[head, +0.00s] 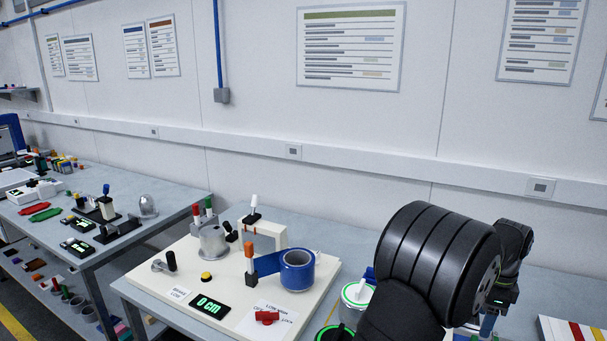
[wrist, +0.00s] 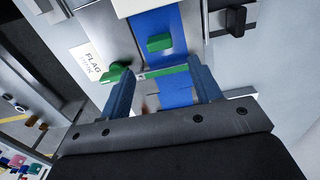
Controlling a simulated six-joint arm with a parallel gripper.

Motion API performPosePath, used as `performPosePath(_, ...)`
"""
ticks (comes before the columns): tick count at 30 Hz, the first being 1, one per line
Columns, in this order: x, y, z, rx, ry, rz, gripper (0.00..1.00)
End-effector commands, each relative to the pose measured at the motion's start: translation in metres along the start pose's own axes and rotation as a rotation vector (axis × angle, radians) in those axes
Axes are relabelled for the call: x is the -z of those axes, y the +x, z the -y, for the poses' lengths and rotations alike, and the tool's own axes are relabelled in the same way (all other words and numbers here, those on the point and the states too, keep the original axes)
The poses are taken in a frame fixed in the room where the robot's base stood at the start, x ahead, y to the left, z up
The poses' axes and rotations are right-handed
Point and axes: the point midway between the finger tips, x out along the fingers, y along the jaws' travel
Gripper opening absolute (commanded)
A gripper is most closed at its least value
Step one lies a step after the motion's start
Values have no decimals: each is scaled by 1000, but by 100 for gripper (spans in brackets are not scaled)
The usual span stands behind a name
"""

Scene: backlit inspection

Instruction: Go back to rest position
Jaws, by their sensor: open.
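My gripper (wrist: 163,72) is open in the wrist view, its two blue fingers well apart. A blue strip (wrist: 155,20) with a green block (wrist: 159,43) on it lies beyond the fingertips. A thin green-edged bar crosses between the fingers; I cannot tell its distance, and nothing appears gripped. A green knob (wrist: 117,76) is just left of the left finger, near a white label reading "FLAG". In the head view my dark arm fills the lower right, and most of the gripper and what is under it are hidden.
In the head view a cream board (head: 152,281) carries a blue tape roll (head: 297,270), a "0 cm" display (head: 210,306), a red knob (head: 267,317) and upright levers. A green-rimmed white container (head: 357,293) stands close to my arm. Another cluttered bench is at left.

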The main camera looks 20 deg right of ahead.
Motion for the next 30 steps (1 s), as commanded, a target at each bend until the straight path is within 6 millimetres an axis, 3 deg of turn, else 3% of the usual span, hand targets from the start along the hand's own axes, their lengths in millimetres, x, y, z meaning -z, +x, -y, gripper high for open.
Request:
performPosePath(13,-1,92,-1,-3,0,2,58)
performPosePath(17,-31,87,0,3,-6,-1,58)
performPosePath(30,-29,-3,1,5,-1,-1,58)
